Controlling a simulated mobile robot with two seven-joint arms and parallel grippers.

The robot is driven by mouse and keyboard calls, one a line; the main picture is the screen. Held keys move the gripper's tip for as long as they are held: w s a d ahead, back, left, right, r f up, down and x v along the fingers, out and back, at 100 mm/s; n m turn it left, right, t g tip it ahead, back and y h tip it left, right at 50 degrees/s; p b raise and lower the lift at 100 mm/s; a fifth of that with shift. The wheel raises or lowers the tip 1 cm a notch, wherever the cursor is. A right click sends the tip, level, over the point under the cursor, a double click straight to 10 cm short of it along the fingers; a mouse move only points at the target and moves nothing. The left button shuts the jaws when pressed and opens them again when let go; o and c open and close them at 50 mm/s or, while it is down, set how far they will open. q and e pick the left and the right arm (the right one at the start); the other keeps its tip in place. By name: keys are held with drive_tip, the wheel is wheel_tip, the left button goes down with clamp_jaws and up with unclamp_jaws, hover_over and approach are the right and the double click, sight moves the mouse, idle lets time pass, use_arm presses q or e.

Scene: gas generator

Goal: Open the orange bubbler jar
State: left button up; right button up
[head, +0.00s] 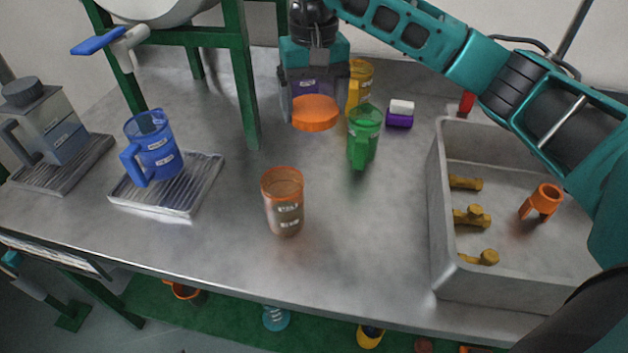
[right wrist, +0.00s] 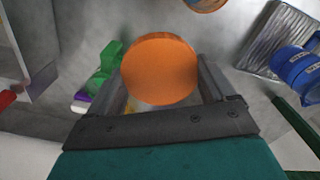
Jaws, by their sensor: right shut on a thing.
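The orange bubbler jar (head: 284,203) stands upright and open-topped on the metal table, near the middle front. Its orange lid (head: 315,113) is off the jar, held in my right gripper (head: 314,104) above the table, behind the jar. In the right wrist view the lid (right wrist: 160,69) sits between the two fingers of the right gripper (right wrist: 166,88), which is shut on it. The rim of the jar (right wrist: 208,3) shows at the top edge of that view. My left gripper is not in view.
A green jug (head: 364,138), a yellow jug (head: 360,85) and a purple-and-white block (head: 400,114) stand close behind and right. A blue jug (head: 153,150) stands on a ribbed tray (head: 205,188) at left. A grey sink (head: 437,200) is at right. The front table is clear.

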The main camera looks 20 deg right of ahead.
sight(314, 187)
wheel_tip(314, 187, down, 18)
drive_tip(key=shift+r, duration=0.2)
drive_tip(key=shift+f+b, duration=0.2)
drive_tip(key=shift+b, duration=0.2)
drive_tip(key=o, duration=1)
drive_tip(key=shift+r+p, duration=0.35)
drive_tip(key=shift+r, duration=0.1)
wheel_tip(314, 187, up, 12)
drive_tip(key=shift+f, duration=0.2)
